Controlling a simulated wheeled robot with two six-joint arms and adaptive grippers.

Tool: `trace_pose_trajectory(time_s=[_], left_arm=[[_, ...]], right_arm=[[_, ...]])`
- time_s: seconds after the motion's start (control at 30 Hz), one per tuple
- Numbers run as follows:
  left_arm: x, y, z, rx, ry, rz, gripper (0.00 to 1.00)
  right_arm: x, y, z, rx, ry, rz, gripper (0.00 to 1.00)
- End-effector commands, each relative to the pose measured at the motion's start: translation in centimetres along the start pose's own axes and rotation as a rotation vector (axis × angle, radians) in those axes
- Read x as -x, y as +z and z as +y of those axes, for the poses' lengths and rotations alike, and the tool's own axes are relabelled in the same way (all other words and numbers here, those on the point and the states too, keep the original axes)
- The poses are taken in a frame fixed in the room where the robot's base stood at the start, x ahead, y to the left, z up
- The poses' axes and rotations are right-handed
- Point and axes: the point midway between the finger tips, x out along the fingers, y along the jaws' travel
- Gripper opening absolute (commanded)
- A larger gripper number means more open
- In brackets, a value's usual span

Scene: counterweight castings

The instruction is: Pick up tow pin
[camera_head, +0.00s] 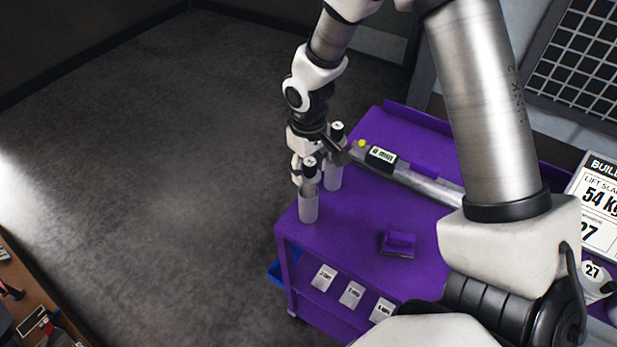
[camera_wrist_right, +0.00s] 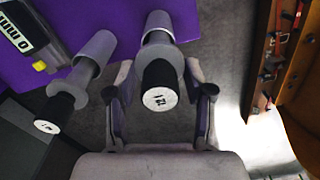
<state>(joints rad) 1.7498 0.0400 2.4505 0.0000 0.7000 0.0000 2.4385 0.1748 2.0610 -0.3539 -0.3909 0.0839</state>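Two similar pins, grey cylinders with black necks and white labelled tops, stand upright on the purple cart (camera_head: 345,235). The nearer pin (camera_head: 309,205) is at the cart's left corner; the other pin (camera_head: 333,178) is just behind it. I cannot tell by label which is the tow pin. My right gripper (camera_head: 305,172) is at the upper part of the nearer pin. In the right wrist view its fingers (camera_wrist_right: 160,85) are spread either side of one pin (camera_wrist_right: 161,72), with gaps showing. The other pin (camera_wrist_right: 77,82) is left of the fingers. My left gripper is out of view.
A long grey gauge bar with a display (camera_head: 381,156) and yellow button lies behind the pins. A small purple block (camera_head: 398,243) sits on the cart. Label cards (camera_head: 352,293) hang in front. A sign reading 54 kg (camera_head: 600,200) stands at right. Open floor lies left.

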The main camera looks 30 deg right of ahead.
Motion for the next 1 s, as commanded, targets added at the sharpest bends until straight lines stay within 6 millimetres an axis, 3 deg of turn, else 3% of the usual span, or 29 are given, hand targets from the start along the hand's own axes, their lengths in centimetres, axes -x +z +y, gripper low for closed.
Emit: trace_pose_trajectory(time_s=[0.23, 0.27, 0.57, 0.77, 1.0], left_arm=[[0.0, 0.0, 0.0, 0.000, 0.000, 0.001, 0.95], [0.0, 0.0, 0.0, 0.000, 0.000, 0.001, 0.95], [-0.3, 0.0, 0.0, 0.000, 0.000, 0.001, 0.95], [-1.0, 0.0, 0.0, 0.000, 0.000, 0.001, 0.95], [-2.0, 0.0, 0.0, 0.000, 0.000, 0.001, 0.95]], right_arm=[[0.1, 0.0, 0.0, 0.000, 0.001, 0.000, 0.10], [0.1, 0.0, 0.0, 0.000, 0.001, 0.000, 0.04], [1.0, -0.1, 0.1, -0.001, 0.002, 0.003, 0.04], [3.6, -0.2, 0.1, -0.001, 0.002, 0.006, 0.04], [8.5, -0.2, 0.1, 0.000, 0.002, 0.007, 0.04]])
